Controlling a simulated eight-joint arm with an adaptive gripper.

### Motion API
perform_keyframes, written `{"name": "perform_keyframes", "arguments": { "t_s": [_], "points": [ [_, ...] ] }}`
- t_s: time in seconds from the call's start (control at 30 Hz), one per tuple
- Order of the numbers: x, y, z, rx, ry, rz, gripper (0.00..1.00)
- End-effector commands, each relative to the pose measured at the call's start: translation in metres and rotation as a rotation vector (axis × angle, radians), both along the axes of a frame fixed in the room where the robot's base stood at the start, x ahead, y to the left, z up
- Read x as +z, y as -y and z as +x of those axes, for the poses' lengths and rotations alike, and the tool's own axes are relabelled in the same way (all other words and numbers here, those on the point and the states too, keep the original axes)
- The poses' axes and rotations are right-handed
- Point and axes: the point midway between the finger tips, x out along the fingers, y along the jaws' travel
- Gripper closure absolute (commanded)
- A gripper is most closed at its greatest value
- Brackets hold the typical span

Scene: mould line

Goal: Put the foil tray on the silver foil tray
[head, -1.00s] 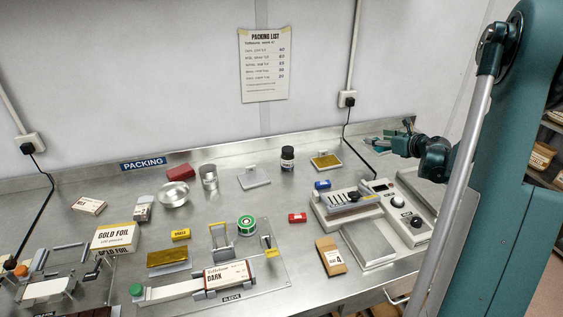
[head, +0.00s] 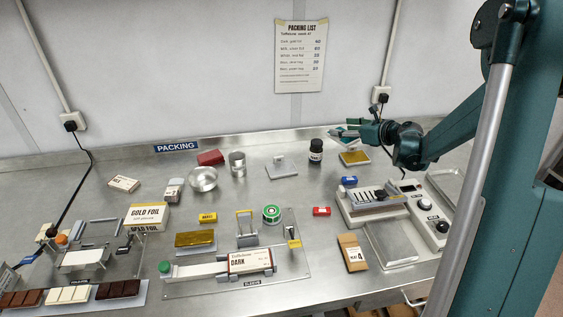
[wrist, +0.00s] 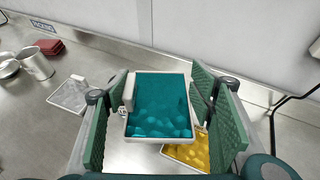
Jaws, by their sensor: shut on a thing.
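My gripper (head: 346,133) is shut on a foil tray with a teal covering (wrist: 160,105), which shows between the green finger pads in the wrist view. I hold it in the air near the back wall. A white tray with gold foil (wrist: 190,152) lies beneath and partly behind it; it also shows in the head view (head: 355,158). The silver foil tray (head: 281,169) lies on the bench to the left of my gripper, with nothing seen on it. It also shows at the left of the wrist view (wrist: 71,95).
A dark jar (head: 316,150) stands between the silver and gold trays.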

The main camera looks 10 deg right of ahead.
Motion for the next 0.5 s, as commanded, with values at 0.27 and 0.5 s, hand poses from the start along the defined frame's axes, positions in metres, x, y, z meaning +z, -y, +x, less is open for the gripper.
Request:
{"name": "perform_keyframes", "arguments": {
  "t_s": [0.27,0.5],
  "points": [
    [0.011,-0.103,0.004,0.133,0.000,-0.001,0.60],
    [0.020,-0.186,-0.001,0.241,0.000,0.000,0.60]
  ]
}}
